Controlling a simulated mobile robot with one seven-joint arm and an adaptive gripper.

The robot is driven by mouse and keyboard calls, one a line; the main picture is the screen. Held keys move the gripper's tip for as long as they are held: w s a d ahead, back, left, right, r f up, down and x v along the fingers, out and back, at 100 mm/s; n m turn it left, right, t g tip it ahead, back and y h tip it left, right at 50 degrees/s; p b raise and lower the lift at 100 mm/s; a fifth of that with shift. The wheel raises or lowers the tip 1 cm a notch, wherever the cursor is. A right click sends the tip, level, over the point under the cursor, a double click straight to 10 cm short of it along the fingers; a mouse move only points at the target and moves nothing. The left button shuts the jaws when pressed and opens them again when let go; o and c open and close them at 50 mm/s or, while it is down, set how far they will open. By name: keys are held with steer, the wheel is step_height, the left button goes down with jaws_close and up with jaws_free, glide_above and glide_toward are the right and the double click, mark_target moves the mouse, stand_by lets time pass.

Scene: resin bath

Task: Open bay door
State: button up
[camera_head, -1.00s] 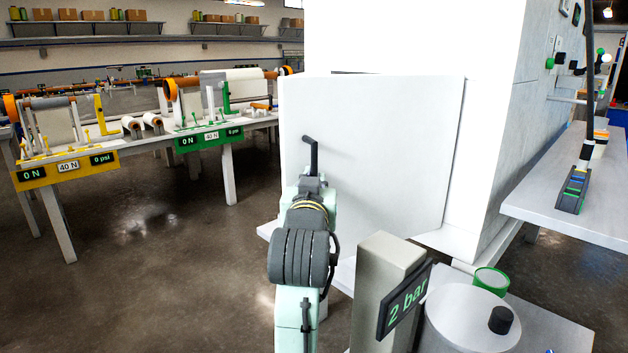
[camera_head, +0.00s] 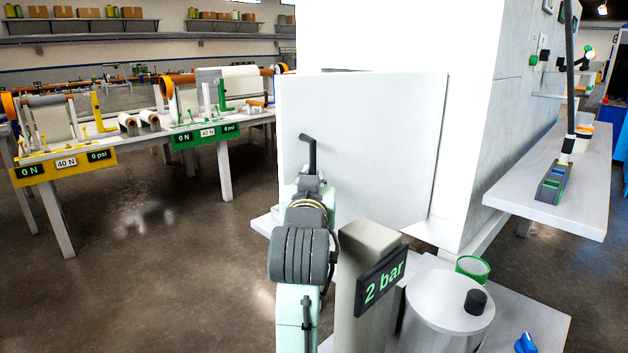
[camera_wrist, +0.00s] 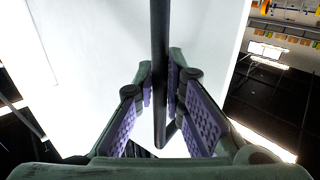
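The bay door is a plain white panel (camera_head: 385,150) in front of the tall white cabinet (camera_head: 405,35) in the head view. It stands out from the cabinet at an angle, so it looks partly open. Its dark bar handle (camera_head: 311,152) shows near the panel's left side, above my arm. In the wrist view the handle (camera_wrist: 160,35) runs down between the purple pads of my gripper (camera_wrist: 160,85). The fingertips close in on both sides of the bar and appear shut on it. My arm hides the gripper in the head view.
A grey post with a "2 bar" display (camera_head: 381,282) and a round lidded pot (camera_head: 449,302) stand close on my right. A side shelf (camera_head: 590,180) juts out at the far right. Work tables with a green sign (camera_head: 205,133) stand at the left. The floor (camera_head: 160,270) before them is clear.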

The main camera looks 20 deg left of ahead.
steer(key=shift+o, duration=1.3)
steer(key=shift+s+a, duration=0.15)
steer(key=shift+a, duration=0.2)
steer(key=shift+o, duration=1.1)
steer(key=shift+d, duration=0.2)
steer(key=v, duration=0.7)
steer(key=shift+s, duration=0.15)
steer(key=shift+c, duration=0.3)
